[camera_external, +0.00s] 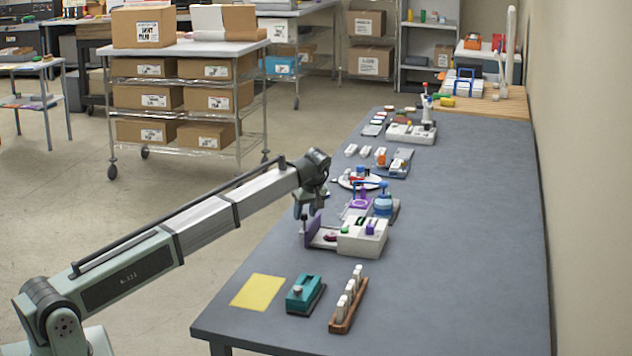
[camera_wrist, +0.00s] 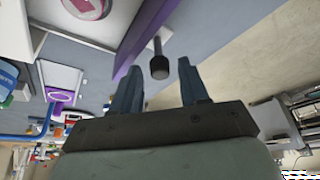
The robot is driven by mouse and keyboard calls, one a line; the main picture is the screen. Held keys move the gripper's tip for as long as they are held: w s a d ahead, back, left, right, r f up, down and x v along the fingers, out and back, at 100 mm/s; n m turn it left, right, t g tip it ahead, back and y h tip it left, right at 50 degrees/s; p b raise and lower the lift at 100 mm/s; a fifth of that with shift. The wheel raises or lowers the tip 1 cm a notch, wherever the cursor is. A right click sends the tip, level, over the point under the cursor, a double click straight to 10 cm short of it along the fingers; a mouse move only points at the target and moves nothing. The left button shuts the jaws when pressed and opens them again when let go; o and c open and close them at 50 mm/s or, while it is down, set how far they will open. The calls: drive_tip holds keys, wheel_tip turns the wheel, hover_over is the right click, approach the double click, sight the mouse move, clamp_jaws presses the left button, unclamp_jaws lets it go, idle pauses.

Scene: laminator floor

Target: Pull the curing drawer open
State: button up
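The curing drawer has a purple front panel (camera_external: 314,231), which stands out to the left of its white housing (camera_external: 362,241). A dark red round piece (camera_external: 330,237) shows between panel and housing. In the wrist view the panel (camera_wrist: 146,32) runs diagonally, and the red piece (camera_wrist: 87,7) lies behind it. A dark knob (camera_wrist: 159,67) on a thin stem sticks out from the panel. My gripper (camera_wrist: 158,67) is open, with one finger on each side of the knob in the picture. Contact is not visible. In the external view my gripper (camera_external: 307,214) is just left of the panel.
A yellow sheet (camera_external: 258,292), a teal device (camera_external: 304,294) and a wooden rack (camera_external: 348,304) with white pieces are nearer on the grey table (camera_external: 440,270). The table's right side is clear.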

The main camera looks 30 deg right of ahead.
drive_tip(key=shift+o, duration=0.3)
drive_tip(key=shift+r, duration=0.1)
drive_tip(key=v, duration=1.3)
drive_tip(key=shift+r, duration=0.3)
drive_tip(key=shift+s, duration=0.1)
